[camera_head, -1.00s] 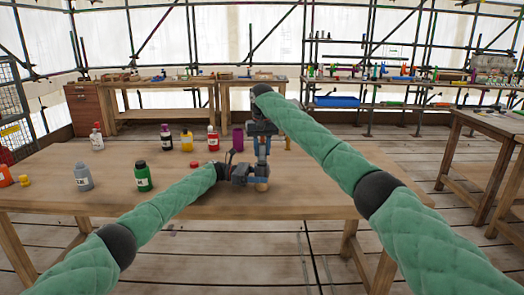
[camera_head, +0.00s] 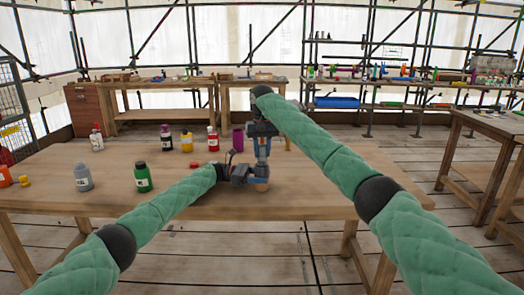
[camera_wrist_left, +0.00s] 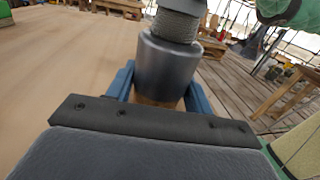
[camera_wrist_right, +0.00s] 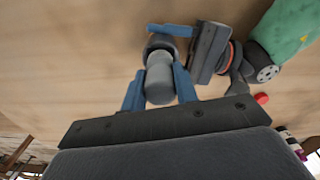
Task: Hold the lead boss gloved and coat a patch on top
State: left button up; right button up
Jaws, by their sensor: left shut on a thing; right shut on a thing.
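The lead boss shows in the left wrist view as a dark grey rounded cylinder (camera_wrist_left: 166,66) with a tan lower part, between the blue fingers of my left gripper (camera_wrist_left: 158,92). My left gripper (camera_head: 258,178) is shut on it over the table's right part. My right gripper (camera_head: 262,148) is directly above, fingers down, shut on a light grey cylindrical tool (camera_wrist_right: 158,82). The tool's ribbed lower end (camera_wrist_left: 175,26) meets or nearly meets the boss's top; I cannot tell whether it touches. The boss's top surface and any coating are hidden.
The wooden table (camera_head: 90,190) holds a green bottle (camera_head: 143,178), a grey bottle (camera_head: 83,178), several other bottles behind, a purple container (camera_head: 238,139) and a loose red cap (camera_head: 194,164). The table's front right is clear. Benches and shelves stand far behind.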

jog(key=d+r, duration=0.5)
jog(key=r, duration=0.1)
jog(key=shift+r, duration=0.4)
dwell(0.5)
pick_arm(q)
jog(key=o, duration=1.1)
jog(key=shift+a, duration=0.15)
